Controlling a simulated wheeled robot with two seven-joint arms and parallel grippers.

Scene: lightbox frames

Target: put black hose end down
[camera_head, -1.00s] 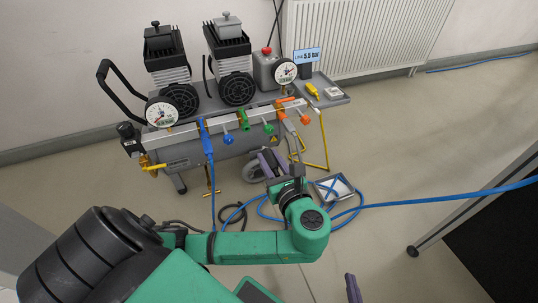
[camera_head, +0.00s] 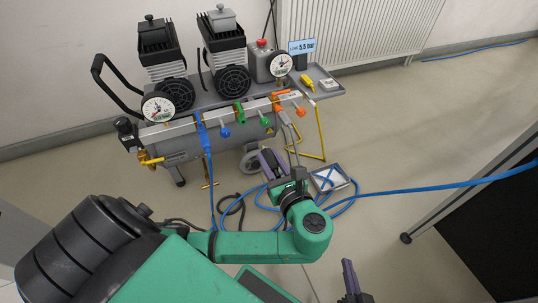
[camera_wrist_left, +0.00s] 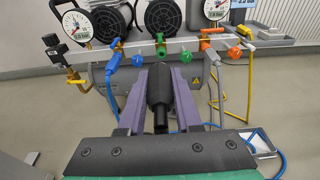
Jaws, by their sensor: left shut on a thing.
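The black hose end (camera_wrist_left: 158,88) is between the two purple fingers of my left gripper (camera_wrist_left: 159,80) in the left wrist view, pointing away towards the compressor. In the head view my left gripper (camera_head: 283,165) is over the floor just in front of the compressor, and the hose end is mostly hidden there. A dark hose loop (camera_head: 232,207) lies on the floor left of this gripper; I cannot tell whether it joins the held end. A purple finger of my right gripper (camera_head: 350,278) shows at the bottom edge; its jaw opening is not clear.
The compressor (camera_head: 215,140) carries a manifold with blue, green and orange valves. A small metal tray (camera_head: 340,182) lies on the floor right of my left gripper. A blue hose (camera_head: 425,190) runs off right. A table leg (camera_head: 425,225) stands at the right.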

